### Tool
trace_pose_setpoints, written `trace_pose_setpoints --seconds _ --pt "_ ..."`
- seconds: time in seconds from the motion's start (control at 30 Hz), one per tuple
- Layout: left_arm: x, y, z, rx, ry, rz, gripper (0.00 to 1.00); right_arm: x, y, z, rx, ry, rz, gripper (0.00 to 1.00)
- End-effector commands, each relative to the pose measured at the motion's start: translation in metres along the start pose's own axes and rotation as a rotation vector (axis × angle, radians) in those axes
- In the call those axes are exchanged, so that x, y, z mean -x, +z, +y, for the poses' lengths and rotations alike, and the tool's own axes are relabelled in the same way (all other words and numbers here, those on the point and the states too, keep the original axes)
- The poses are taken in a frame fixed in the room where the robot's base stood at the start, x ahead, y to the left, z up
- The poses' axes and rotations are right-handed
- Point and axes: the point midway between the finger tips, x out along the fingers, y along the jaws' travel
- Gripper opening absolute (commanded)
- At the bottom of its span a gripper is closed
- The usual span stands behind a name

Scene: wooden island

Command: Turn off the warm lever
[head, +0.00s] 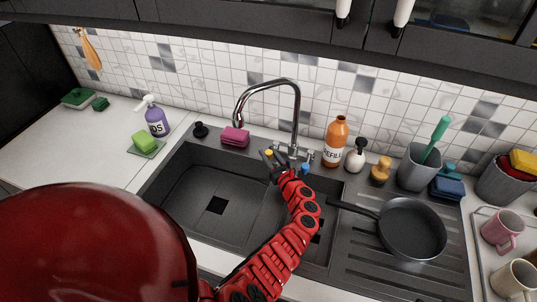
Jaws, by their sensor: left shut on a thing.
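A chrome faucet (296,115) with a tall curved spout stands behind the dark double sink. Two levers sit at its base. The left lever has a yellow tip (269,153), which I take as the warm lever. The right lever has a blue tip (305,168). My left gripper (270,160) is at the yellow-tipped lever, shut on it, and its fingers hide most of that lever. No water stream is clear under the spout. My right gripper is not in view.
A pink sponge (235,137) lies left of the faucet. An orange refill bottle (335,142) and a white soap dispenser (356,155) stand close on its right. A black pan (411,230) rests on the drainer. The left sink basin (188,188) is empty.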

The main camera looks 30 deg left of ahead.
Motion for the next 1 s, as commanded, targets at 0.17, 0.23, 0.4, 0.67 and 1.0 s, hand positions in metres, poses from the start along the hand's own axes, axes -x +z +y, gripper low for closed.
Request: trace_pose_setpoints --seconds 0.17,0.23,0.4,0.67,1.0 --pt "0.0 -0.001 -0.001 0.001 -0.002 0.002 0.61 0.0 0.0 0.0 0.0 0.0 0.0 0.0" --pt "0.0 -0.001 -0.001 0.0 -0.001 0.001 0.67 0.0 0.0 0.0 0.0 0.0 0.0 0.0" --pt "0.0 0.0 0.0 0.0 -0.001 0.001 0.67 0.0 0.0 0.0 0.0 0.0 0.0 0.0" --pt "0.012 -0.001 -0.001 0.0 -0.004 0.0 0.67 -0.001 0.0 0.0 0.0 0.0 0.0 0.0" --pt "0.082 -0.003 -0.002 0.003 -0.008 0.0 0.67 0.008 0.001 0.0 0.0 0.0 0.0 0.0"
